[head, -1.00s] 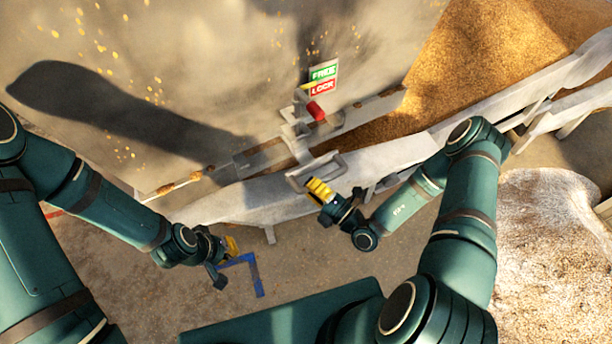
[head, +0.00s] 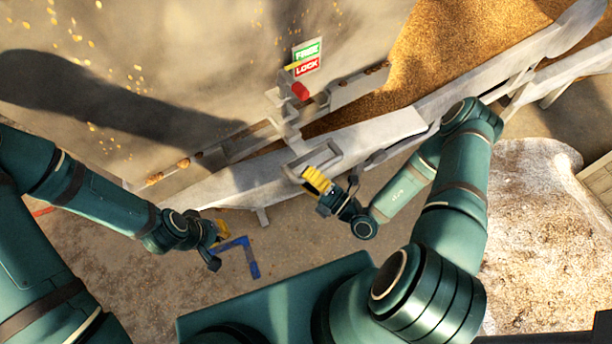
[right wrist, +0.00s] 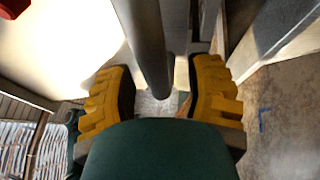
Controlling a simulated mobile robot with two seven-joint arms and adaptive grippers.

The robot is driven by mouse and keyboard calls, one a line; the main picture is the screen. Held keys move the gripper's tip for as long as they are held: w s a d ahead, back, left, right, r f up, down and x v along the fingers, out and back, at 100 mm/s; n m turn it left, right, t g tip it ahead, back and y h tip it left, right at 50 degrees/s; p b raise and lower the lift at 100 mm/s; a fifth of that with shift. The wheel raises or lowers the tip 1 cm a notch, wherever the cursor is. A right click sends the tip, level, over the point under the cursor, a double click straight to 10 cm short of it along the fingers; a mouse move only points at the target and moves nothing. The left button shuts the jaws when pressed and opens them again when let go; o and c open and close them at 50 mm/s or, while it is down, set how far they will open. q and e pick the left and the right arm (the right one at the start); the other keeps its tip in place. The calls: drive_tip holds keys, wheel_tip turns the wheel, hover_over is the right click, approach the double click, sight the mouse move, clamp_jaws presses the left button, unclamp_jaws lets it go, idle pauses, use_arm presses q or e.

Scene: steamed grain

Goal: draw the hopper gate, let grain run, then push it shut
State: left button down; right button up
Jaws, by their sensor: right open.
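The gate's grey U-shaped handle (head: 328,154) sticks out from the hopper's side, below a red knob (head: 300,91) and a green and red FREE/LOCK sign (head: 307,57). My right gripper (head: 316,180), with yellow pads, is at the handle's near end. In the right wrist view my right gripper (right wrist: 162,92) is open, and a grey bar (right wrist: 146,45) runs between its pads with gaps on both sides. My left gripper (head: 220,234) is low on the left, away from the hopper; its jaw opening is too small to judge.
Golden grain (head: 450,50) fills the trough at upper right. A pale speckled heap (head: 525,240) lies at right. A blue L-shaped mark (head: 250,262) is beside my left gripper. Floor (head: 310,235) between the grippers is clear.

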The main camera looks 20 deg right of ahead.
drive_tip(key=v, duration=1.1)
drive_tip(key=shift+s+d, duration=0.2)
drive_tip(key=shift+s, duration=0.05)
drive_tip(key=shift+f, duration=0.1)
idle(6.5)
